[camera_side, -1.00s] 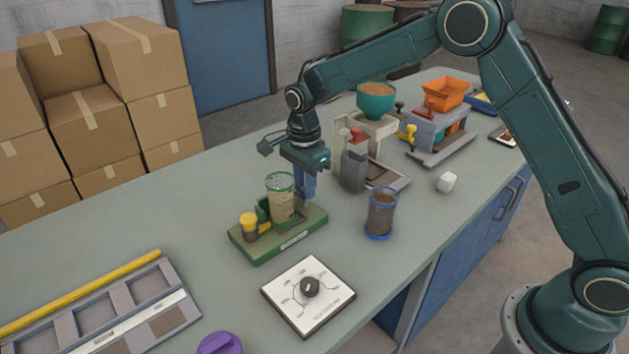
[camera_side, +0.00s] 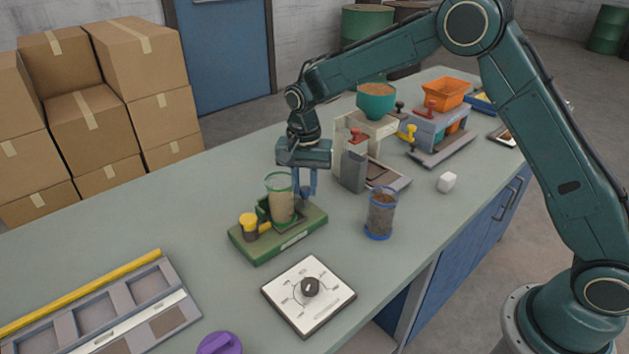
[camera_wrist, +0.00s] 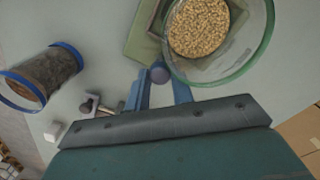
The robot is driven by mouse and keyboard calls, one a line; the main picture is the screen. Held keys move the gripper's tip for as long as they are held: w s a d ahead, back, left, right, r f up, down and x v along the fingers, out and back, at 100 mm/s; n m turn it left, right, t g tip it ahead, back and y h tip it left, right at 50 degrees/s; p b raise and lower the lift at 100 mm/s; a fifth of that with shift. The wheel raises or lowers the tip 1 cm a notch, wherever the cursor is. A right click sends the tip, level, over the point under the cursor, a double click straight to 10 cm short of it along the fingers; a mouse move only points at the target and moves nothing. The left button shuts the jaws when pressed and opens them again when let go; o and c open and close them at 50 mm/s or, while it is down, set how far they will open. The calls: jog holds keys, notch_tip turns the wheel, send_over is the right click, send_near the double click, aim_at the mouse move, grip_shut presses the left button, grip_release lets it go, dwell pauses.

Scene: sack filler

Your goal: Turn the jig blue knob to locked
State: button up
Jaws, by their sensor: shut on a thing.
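The jig is a green base (camera_side: 262,250) on the bench, holding a clear cup with a green rim (camera_side: 280,200); the cup also shows in the wrist view (camera_wrist: 262,50), filled with pale grains. The blue knob (camera_wrist: 160,73) sits beside the cup, at the jig's back right corner. In the side view it is mostly hidden by my fingers. My gripper (camera_side: 306,193) points down over that corner, and its blue fingers are shut on the knob. I cannot read the knob's marking or tell whether it is at locked. A yellow-capped part (camera_side: 249,223) stands at the jig's left end.
A blue-rimmed cup of dark material (camera_side: 381,214) stands right of the jig. A white dial panel (camera_side: 326,309) lies in front. Dispensers with a green bowl (camera_side: 376,104) and an orange hopper (camera_side: 446,94) stand behind. A white block (camera_side: 447,182) lies at right.

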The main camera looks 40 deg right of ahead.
jog(key=n, duration=0.4)
jog(key=shift+n, duration=0.3)
jog(key=n, duration=0.5)
dwell(0.4)
jog(key=o, duration=1)
